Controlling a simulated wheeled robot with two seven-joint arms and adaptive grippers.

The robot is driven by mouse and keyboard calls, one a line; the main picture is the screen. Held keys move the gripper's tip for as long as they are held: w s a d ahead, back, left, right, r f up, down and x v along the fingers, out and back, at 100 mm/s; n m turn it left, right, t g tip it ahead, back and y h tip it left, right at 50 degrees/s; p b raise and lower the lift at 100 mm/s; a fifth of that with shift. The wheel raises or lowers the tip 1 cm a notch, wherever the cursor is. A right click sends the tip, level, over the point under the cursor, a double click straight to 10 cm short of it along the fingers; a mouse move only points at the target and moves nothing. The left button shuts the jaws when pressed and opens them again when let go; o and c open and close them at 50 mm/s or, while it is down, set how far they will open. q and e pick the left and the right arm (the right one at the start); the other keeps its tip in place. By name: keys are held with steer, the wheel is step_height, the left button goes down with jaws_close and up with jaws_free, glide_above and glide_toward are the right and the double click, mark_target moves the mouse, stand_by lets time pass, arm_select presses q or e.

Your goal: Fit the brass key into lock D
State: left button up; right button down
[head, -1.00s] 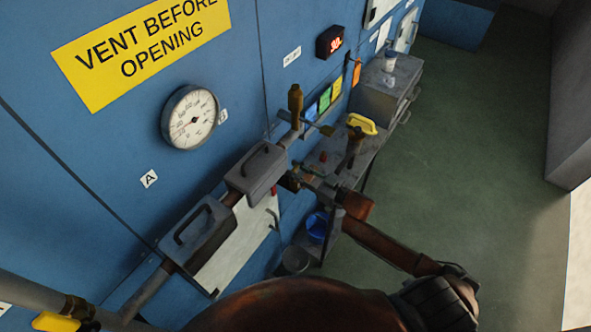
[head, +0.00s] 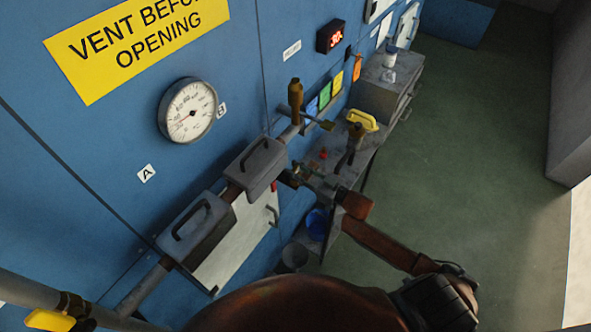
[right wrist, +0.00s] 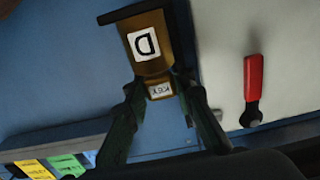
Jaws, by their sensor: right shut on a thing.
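My right gripper (right wrist: 161,86) is shut on the brass key (right wrist: 160,95), whose small pale tag shows between the dark fingertips in the right wrist view. Lock D (right wrist: 155,62), a brass-coloured block with a white D label, is directly beyond the key. The key's head lies close against the lock's near edge. I cannot tell whether the key is in the lock, as its far end is hidden. In the head view the right gripper (head: 300,178) is small, by the blue wall below the pipe.
A pipe with two grey handled boxes (head: 255,168) runs along the blue wall. A brass valve (head: 295,95) stands above my right gripper. A grey bench with a yellow-handled tool (head: 362,120) is to the right. A red-handled tool (right wrist: 254,85) hangs on a pale panel.

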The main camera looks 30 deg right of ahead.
steer(key=c, duration=1.5)
jaws_free()
steer(key=shift+c, duration=0.2)
steer(key=shift+s+d, duration=0.15)
steer(key=shift+s, duration=0.05)
steer(key=v, duration=1.1)
steer(key=shift+s+d, duration=0.15)
steer(key=shift+s, duration=0.1)
